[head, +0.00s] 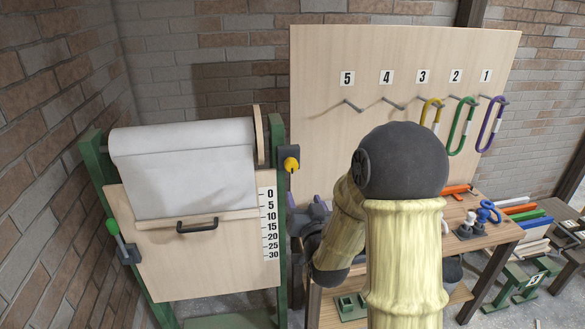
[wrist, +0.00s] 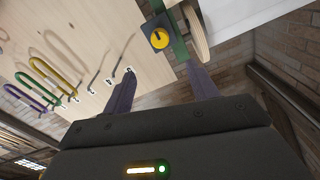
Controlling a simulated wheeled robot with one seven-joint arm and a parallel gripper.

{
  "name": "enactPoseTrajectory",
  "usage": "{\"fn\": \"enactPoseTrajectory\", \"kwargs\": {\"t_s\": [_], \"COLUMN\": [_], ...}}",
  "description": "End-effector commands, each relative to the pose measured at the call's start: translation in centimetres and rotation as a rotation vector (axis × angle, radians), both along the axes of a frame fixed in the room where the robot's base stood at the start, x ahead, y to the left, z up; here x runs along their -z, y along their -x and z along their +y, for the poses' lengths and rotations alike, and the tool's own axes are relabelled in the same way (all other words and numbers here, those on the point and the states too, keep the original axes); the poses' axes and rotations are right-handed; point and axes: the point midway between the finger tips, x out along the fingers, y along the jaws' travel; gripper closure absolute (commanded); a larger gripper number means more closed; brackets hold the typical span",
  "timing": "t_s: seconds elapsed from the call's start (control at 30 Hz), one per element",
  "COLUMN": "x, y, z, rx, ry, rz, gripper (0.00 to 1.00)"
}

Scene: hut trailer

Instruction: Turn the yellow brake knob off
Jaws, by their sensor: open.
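The yellow brake knob (head: 291,164) sits on a small dark box on the right green post of the roller stand. In the wrist view the knob (wrist: 160,39) shows round, with a dark slanted mark on its face, at top centre beyond my fingertips. My gripper (wrist: 160,82) is open and empty, its two purple fingers apart. The knob appears ahead of the gap between them, and nothing is touching it. In the head view my gripper (head: 308,208) is below and slightly right of the knob, partly hidden behind my arm.
The stand carries a white roll (head: 185,150), a board with a black handle (head: 197,226), a number scale (head: 269,225) and a green-tipped lever (head: 118,238). A wooden panel (head: 340,60) with numbered hooks and coloured carabiners stands behind. A workbench (head: 490,238) is at right.

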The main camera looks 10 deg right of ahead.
Motion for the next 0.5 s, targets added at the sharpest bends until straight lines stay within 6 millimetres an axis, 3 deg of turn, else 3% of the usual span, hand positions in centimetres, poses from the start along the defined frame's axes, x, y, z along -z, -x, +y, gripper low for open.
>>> {"fn": "enactPoseTrajectory", "kwargs": {"t_s": [0.17,0.5], "x": [-0.2,-0.3], "y": [-1.2,-6.4], "z": [0.0,0.1], "rx": [0.000,-0.001], "ry": [0.000,0.000], "rz": [0.001,0.003], "gripper": [0.41,0.41]}}
